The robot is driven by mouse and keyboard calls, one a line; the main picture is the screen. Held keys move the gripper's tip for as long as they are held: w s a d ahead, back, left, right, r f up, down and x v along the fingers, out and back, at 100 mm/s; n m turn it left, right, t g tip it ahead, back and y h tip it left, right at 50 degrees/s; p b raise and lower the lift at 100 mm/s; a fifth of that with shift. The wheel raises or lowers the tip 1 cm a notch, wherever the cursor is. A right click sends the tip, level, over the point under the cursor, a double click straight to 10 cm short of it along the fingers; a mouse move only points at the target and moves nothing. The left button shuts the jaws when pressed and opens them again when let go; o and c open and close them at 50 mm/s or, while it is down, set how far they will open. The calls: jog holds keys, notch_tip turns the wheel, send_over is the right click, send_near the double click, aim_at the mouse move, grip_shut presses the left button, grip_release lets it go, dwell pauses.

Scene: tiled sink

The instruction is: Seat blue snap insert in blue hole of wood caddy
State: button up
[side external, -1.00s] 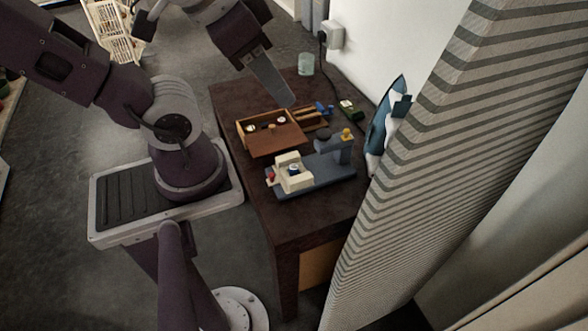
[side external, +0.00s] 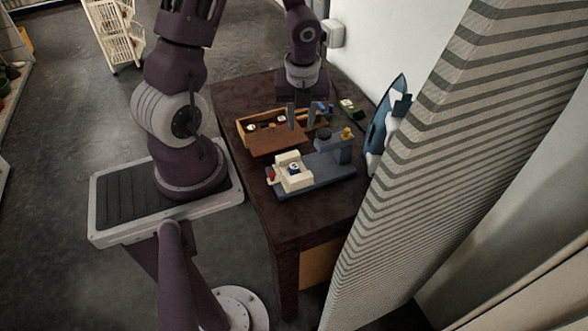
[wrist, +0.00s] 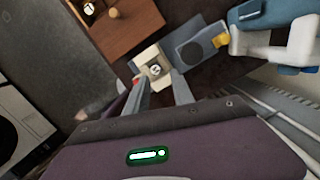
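The wood caddy (side external: 268,145) is a brown box on the dark table, with small round pieces in its back part; its edge shows in the wrist view (wrist: 135,32). A cream block (side external: 281,179) sits on a blue-grey fixture in front of the caddy. A small blue piece with a pale top (side external: 294,168), which looks like the blue snap insert, sits in this block; its round top (wrist: 155,70) shows in the wrist view. My gripper (side external: 301,126) points down, open and empty, behind the block. In the wrist view my fingertips (wrist: 159,79) are apart, with the block beyond. I cannot make out the blue hole.
A blue and white iron (side external: 384,125) stands at the right by the wall. A small green object (side external: 349,106) lies near the wall. A striped board (side external: 440,150) borders the right side.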

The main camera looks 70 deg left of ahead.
aim_at(294, 166)
jog(key=f+m, duration=0.1)
jog(key=f, duration=0.1)
jog(key=s+f+m+h, duration=0.1)
jog(key=f+m, duration=0.1)
jog(key=f, duration=0.1)
jog(key=s+f+m, duration=0.1)
jog(key=f+m, duration=0.1)
jog(key=shift+d+f+g, duration=0.1)
jog(key=shift+f+g, duration=0.2)
jog(key=shift+f, duration=0.05)
jog(key=f, duration=0.6)
jog(key=shift+w+a+f, duration=0.15)
jog(key=shift+a+f, duration=0.05)
jog(key=shift+f, duration=0.2)
grip_shut()
